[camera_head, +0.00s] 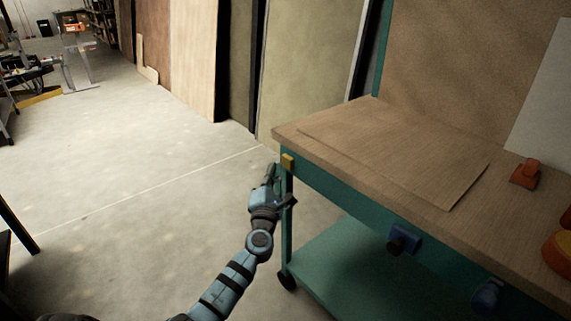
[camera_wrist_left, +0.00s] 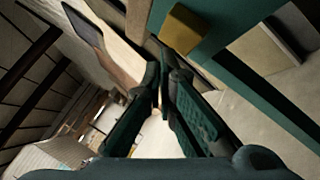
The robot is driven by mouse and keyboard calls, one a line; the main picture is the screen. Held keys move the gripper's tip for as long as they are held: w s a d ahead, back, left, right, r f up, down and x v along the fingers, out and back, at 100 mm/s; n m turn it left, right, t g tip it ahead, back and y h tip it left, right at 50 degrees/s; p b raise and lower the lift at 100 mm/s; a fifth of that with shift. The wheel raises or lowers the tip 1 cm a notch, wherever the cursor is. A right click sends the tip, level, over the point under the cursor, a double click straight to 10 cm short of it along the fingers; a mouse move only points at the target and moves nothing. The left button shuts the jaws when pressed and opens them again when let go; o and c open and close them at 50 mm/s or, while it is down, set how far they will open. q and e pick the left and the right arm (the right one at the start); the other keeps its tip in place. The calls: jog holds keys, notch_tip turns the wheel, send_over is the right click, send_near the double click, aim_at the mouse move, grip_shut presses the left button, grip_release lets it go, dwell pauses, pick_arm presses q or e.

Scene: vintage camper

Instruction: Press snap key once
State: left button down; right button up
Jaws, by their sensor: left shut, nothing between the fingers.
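A small yellow block (camera_head: 288,161), which looks like the snap key, sits on the teal frame at the near left corner of the workbench, just under the wooden top. In the left wrist view the yellow block (camera_wrist_left: 187,29) is above and right of the fingertips. My left gripper (camera_head: 271,174) is just below and left of the block, pointing up. In the left wrist view my left gripper (camera_wrist_left: 164,66) has its fingertips together, with nothing between them. A gap shows between tips and block in that view. My right gripper is not in view.
The workbench top (camera_head: 345,128) carries a thin flat board (camera_head: 400,165) and an orange object (camera_head: 526,172). Blue fittings (camera_head: 404,240) hang on its front edge. A teal lower shelf (camera_head: 360,272) lies beneath. Open concrete floor (camera_head: 130,160) lies to the left.

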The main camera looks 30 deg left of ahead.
pick_arm(q)
jog(key=shift+w, duration=0.1)
dwell(0.3)
jog(key=shift+w+d, duration=0.15)
jog(key=shift+w, duration=0.15)
jog(key=shift+w+d+b, duration=0.15)
jog(key=shift+w+b, duration=0.15)
jog(key=shift+w, duration=0.2)
dwell(0.7)
jog(key=shift+s, duration=0.1)
jog(key=shift+s+a+p, duration=0.25)
jog(key=shift+s+p, duration=0.3)
jog(key=shift+s, duration=0.25)
